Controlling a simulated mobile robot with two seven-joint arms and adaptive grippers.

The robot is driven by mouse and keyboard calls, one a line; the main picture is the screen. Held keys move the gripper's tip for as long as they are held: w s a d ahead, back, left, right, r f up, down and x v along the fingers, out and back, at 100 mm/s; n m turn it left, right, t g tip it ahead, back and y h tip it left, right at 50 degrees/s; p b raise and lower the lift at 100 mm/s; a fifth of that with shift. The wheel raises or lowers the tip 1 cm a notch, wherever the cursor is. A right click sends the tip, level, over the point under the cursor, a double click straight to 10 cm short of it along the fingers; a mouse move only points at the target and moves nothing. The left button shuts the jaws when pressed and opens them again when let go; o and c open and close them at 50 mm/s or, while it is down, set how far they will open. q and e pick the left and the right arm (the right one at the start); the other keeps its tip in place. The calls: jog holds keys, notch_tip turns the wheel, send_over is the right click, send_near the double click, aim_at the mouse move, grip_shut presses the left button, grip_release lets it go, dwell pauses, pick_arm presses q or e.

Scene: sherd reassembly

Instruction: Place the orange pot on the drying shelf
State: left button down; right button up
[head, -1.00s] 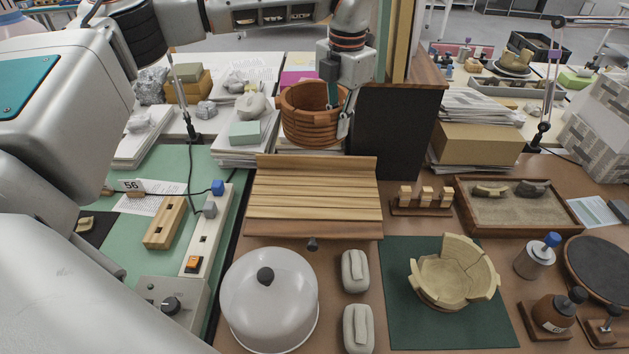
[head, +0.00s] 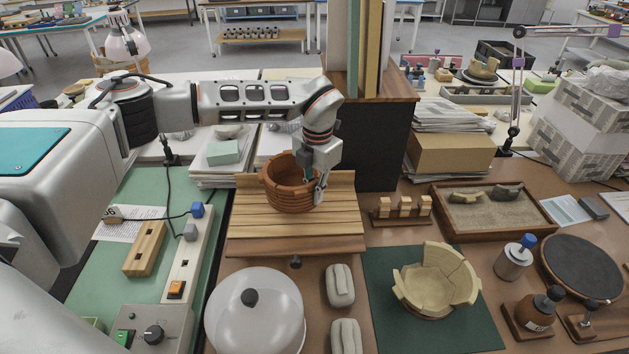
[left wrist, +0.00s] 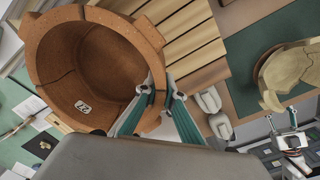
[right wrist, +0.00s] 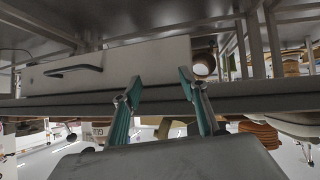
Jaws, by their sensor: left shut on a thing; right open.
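The orange pot (head: 291,184) is a reddish-brown, jagged-rimmed vessel with visible joints, upright over the slatted wooden drying shelf (head: 262,230). My left gripper (head: 319,188) is shut on the right side of its wall. I cannot tell whether the pot's base touches the slats. In the left wrist view I look into the pot (left wrist: 95,65), which has a small white label inside; the shelf slats (left wrist: 192,42) show beyond it. My right gripper (right wrist: 160,82) is open and empty, low beside the bench underside, and does not show in the head view.
A domed white lid (head: 256,310) and grey wrapped blocks (head: 340,285) stand in front of the shelf. A cream pot (head: 437,281) sits on a green mat (head: 386,320) at right. A dark upright panel (head: 372,140) stands behind right. A power strip (head: 186,255) lies left.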

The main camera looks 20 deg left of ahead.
pick_arm(q)
jog(key=shift+w+f, duration=0.1)
jog(key=shift+f, duration=2.1)
jog(key=c, duration=2.2)
grip_release()
jog(key=shift+f, duration=0.1)
jog(key=shift+o, duration=0.2)
jog(key=r, duration=1.2)
jog(key=shift+s+d+r+b, duration=0.1)
jog(key=shift+s+d+b, duration=0.15)
jog(key=shift+b, duration=0.15)
